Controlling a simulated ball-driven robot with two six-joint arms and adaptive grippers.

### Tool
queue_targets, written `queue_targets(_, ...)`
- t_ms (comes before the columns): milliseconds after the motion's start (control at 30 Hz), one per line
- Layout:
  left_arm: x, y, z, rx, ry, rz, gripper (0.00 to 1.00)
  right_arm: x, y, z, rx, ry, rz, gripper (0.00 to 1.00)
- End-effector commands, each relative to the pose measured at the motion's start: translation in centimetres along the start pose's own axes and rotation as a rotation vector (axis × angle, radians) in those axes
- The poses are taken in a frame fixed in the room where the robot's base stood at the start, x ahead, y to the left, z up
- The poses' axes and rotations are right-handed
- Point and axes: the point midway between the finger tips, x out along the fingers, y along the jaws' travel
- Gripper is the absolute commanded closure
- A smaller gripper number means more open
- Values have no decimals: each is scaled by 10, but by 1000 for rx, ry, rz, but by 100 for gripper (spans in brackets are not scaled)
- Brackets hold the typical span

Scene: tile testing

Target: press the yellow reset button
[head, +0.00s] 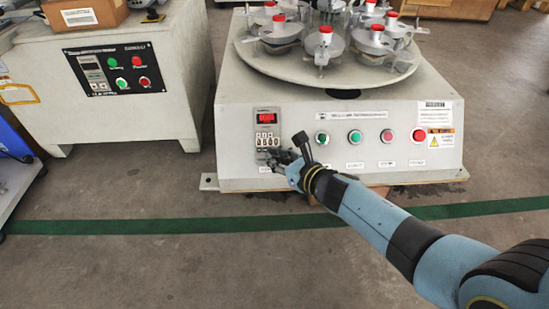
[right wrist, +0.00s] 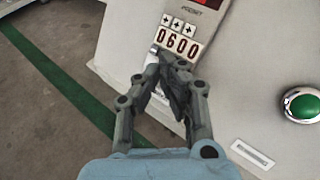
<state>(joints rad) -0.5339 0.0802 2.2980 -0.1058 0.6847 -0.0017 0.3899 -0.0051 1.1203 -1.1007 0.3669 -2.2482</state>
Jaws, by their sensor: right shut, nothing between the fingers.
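The counter unit (head: 267,118) with a lit red display sits on the sloped front of the white machine. In the right wrist view, its digit row (right wrist: 180,40) reads 0600, with several small plus keys above. My right gripper (head: 272,155) is shut and empty, with its fingertips at the lower part of this unit. In the right wrist view, the gripper (right wrist: 170,62) is just below the digits, beside a small pale part (right wrist: 153,58). I cannot make out a clearly yellow button; the fingers hide part of the unit's lower end. Contact cannot be told. My left gripper is not in view.
A green button (head: 355,136), a red button (head: 386,136) and a larger red knob (head: 419,135) lie right along the panel. A round table (head: 330,75) with several red-capped holders is above. Another machine (head: 120,115) stands left. A green floor line (head: 150,226) runs in front.

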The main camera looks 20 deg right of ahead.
Motion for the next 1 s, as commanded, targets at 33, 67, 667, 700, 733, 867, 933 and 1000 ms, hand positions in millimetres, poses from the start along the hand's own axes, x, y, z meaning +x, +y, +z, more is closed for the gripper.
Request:
queue_targets(33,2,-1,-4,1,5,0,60,-2,1,4,0,-3,0,100)
queue_targets(67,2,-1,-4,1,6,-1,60,-3,1,4,0,-3,0,100)
queue_targets(667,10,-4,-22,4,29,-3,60,-21,11,16,0,-4,0,100)
queue_targets(700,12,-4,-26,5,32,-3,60,-24,12,18,0,-5,-1,100)
queue_targets(733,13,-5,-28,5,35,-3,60,-27,14,19,0,-5,-1,100)
queue_targets(867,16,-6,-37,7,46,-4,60,-37,19,24,0,-4,0,100)
queue_targets(933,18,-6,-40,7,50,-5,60,-41,21,26,0,-3,0,100)
queue_targets(1000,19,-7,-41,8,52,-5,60,-43,23,26,-1,-3,0,100)
